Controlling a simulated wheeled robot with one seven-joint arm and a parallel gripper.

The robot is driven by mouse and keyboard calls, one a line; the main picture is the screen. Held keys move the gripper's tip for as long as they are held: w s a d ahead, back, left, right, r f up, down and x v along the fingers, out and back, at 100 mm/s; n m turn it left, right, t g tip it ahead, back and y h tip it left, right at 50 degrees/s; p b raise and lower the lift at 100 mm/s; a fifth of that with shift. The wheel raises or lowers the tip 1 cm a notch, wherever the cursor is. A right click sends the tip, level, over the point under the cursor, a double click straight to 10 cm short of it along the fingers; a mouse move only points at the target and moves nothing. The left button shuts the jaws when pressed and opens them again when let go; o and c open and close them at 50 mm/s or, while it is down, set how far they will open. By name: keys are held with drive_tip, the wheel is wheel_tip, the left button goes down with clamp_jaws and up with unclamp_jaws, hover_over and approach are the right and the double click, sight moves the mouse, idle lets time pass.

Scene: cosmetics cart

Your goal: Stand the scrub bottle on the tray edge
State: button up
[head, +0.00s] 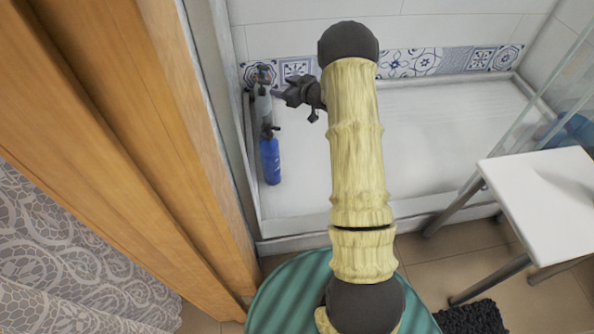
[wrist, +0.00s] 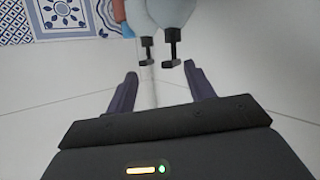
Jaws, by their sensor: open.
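A blue bottle with a dark pump top (head: 270,160) stands upright at the left side of the white shower tray (head: 300,195). Behind it stands a pale grey bottle (head: 263,106), with teal and red items (head: 262,74) farther back. I cannot tell which is the scrub bottle. My gripper (head: 278,93) is open and just right of the grey bottle. In the wrist view my gripper (wrist: 162,84) has empty space between its fingers. Two grey bottle shapes (wrist: 137,16) with black pump heads show just beyond the fingertips, partly cut off by the frame's top.
The tray's raised rim (head: 250,185) runs along the left, beside a wooden door frame (head: 160,130). Patterned tiles (head: 410,62) line the back wall. A white stool (head: 545,190) stands at right. The tray floor right of my arm is clear.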

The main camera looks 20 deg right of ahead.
drive_tip(key=s+a+r+m+g+h, duration=0.2)
drive_tip(key=s+a+g, duration=0.1)
drive_tip(key=s, duration=0.9)
drive_tip(key=s+a+r+m+g+h, duration=0.1)
drive_tip(key=s+a+r+m+g, duration=0.1)
drive_tip(key=s, duration=1.1)
drive_tip(key=s+a+r+m+g+h, duration=0.2)
drive_tip(key=s+a+g, duration=0.3)
drive_tip(key=s, duration=0.8)
drive_tip(key=shift+r+h, duration=0.3)
drive_tip(key=shift+r, duration=0.55)
drive_tip(key=shift+r, duration=0.15)
drive_tip(key=w+p+v, duration=0.2)
drive_tip(key=p+v, duration=0.9)
drive_tip(key=p, duration=0.1)
drive_tip(key=w+r+p+v, duration=0.1)
drive_tip(key=w+p+v, duration=0.2)
drive_tip(key=p+v, duration=0.9)
drive_tip(key=shift+w+r, duration=0.4)
drive_tip(key=shift+f, duration=0.1)
